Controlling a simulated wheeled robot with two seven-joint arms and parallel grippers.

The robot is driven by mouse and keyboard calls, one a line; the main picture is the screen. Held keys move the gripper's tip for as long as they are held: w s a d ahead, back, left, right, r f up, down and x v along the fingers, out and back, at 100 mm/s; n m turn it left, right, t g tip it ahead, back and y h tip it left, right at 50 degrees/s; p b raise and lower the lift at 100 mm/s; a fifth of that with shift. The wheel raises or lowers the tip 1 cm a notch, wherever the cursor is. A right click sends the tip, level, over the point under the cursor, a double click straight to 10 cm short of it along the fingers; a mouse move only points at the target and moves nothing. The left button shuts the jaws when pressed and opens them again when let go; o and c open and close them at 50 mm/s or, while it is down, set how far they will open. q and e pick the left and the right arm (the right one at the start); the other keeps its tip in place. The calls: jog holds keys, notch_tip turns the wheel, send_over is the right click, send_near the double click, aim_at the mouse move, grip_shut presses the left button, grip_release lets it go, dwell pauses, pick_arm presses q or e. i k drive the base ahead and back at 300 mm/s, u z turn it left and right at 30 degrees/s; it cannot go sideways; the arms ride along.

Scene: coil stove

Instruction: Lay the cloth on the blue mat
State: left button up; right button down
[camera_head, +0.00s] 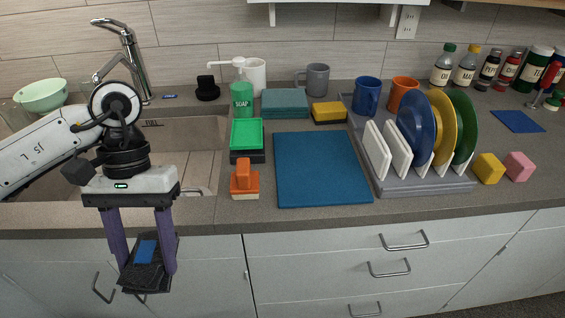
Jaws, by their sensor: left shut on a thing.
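The blue mat (322,170) lies flat on the counter in the middle, with nothing on it. My left gripper (145,267) is at the lower left, in front of the counter's front edge and left of the mat. Its two purple fingers point down and are shut on a dark, limp-looking piece with a blue patch, which appears to be the cloth (156,275). The cloth hangs between and below the fingertips, apart from the mat. My right gripper is not in view.
Left of the mat are an orange-handled brush (244,180) and a green sponge (246,133). A folded teal stack (285,103) and a yellow sponge (328,112) lie behind it. A dish rack (440,184) with plates stands right. The sink (190,150) is behind my left arm.

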aim_at(317, 161)
jog(key=z, duration=2.75)
jog(key=k, duration=0.75)
jog(key=u, duration=1.65)
jog(key=i, duration=1)
